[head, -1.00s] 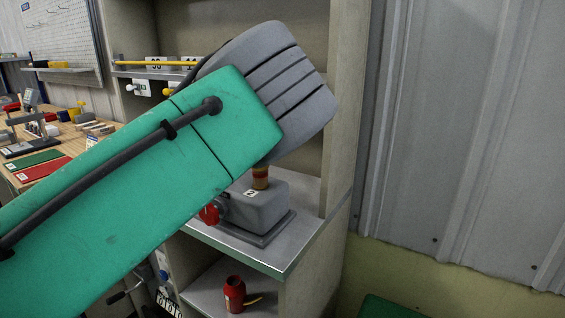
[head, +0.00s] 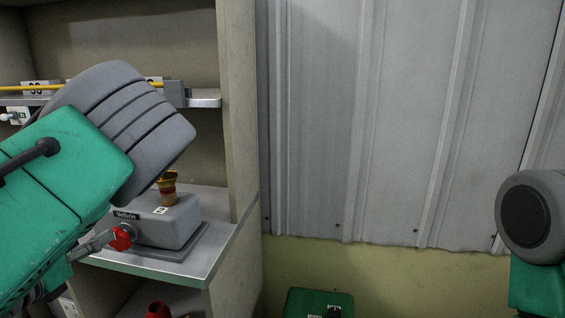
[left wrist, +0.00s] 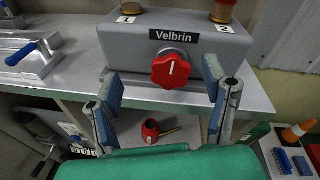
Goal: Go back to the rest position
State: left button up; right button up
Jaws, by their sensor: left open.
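My left gripper (head: 92,246) comes in from the left in the head view, in front of a grey box labelled Velbrin (head: 168,222). In the left wrist view the two blue-padded fingers of my left gripper (left wrist: 162,92) are spread apart, with nothing held between them. The red knob (left wrist: 171,69) on the box front shows between and beyond the fingers; it also shows in the head view (head: 121,238). I cannot tell whether a finger touches it. My right gripper is out of view; only part of my right arm shows at the right edge.
The box stands on a grey shelf (head: 215,240) of a cabinet, with a brass fitting (head: 168,186) on top. Below are a red container (left wrist: 150,130) and a green case (head: 318,303). An orange cone (left wrist: 297,133) stands at right. A corrugated wall (head: 400,120) bounds the right side.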

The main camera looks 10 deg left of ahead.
pick_arm(q)
jog(key=s+d+f+n+g+y, duration=0.15)
jog(key=s+f+n+g, duration=0.35)
jog(key=f+n, duration=0.6)
jog(key=s+d+f+n+g+y, duration=0.15)
jog(key=s+f+n+g, duration=0.25)
jog(key=s+f+n, duration=0.65)
jog(key=s+d+f+n+g+h, duration=0.3)
jog(key=s+d+f+n+g, duration=0.3)
jog(key=s+d+f+n, duration=0.5)
jog(key=shift+s+g, duration=0.4)
jog(key=shift+s, duration=0.05)
jog(key=shift+d, duration=0.1)
